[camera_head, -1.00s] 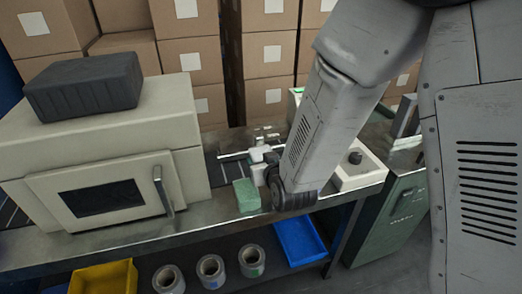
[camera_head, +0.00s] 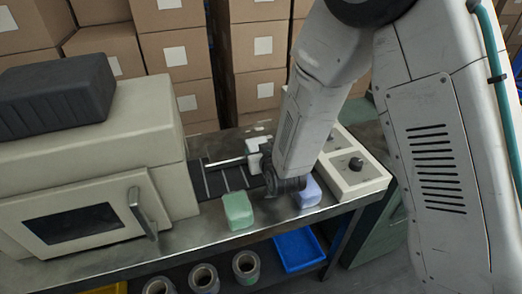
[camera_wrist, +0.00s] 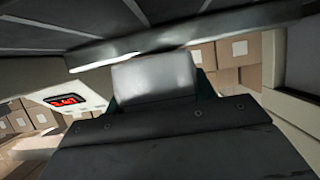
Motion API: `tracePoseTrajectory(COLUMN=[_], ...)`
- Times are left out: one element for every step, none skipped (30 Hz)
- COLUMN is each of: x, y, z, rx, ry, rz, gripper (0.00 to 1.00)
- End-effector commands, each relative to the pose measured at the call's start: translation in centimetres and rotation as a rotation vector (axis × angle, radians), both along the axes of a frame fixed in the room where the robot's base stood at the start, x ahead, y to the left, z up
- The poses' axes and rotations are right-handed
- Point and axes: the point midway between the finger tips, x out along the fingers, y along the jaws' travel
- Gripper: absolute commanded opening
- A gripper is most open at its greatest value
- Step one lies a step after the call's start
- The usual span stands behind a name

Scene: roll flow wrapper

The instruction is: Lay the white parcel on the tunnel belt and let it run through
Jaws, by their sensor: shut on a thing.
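In the wrist view a pale, blocky thing, seemingly the white parcel (camera_wrist: 155,78), sits at the jaws of my gripper (camera_wrist: 160,112), which is shut on it. In the head view my arm's wrist is over the right end of the belt (camera_head: 222,182) and hides most of my gripper. I cannot tell whether the white shape beside the wrist there is the parcel or part of the wrapper. The tunnel (camera_head: 120,140) is a beige box with a dark window and a handle, at the left. The belt runs out of its right side.
A green parcel (camera_head: 238,210) and a lavender parcel (camera_head: 308,192) lie along the bench's front edge. A blue tray (camera_head: 297,250) and tape rolls (camera_head: 204,278) are below. Stacked cartons (camera_head: 180,50) fill the back.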

Motion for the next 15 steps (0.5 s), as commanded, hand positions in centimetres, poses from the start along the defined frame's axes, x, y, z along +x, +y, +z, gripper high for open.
tracePoseTrajectory(x=[0.01,0.01,0.01,0.00,0.01,0.01,0.01,0.02,0.03,0.02,0.04,0.04,0.05,0.04,0.06], y=[0.12,0.14,0.14,0.13,0.12,0.09,0.07,0.04,0.00,-0.02,-0.05,-0.08,-0.09,-0.11,-0.16], z=[-0.04,-0.02,0.00,0.02,0.02,0.01,0.00,-0.04,-0.15,-0.25,-0.33,-0.42,-0.37,-0.36,-0.36], rx=[0.001,0.001,0.001,0.001,0.001,0.001,0.001,0.001,0.001,0.000,0.000,0.000,0.000,0.001,0.001], ry=[-0.002,-0.003,-0.003,-0.003,-0.003,-0.003,-0.002,-0.002,-0.002,-0.002,-0.002,-0.002,-0.002,-0.002,-0.002], rz=[0.001,0.001,0.001,0.001,0.001,0.001,0.001,0.000,0.000,-0.001,-0.001,-0.001,-0.001,-0.002,-0.002], gripper=[0.26,0.26,0.26,0.26,0.26,0.26,0.26,0.26,0.26,0.26,0.26,0.57,0.66,0.74,0.76])
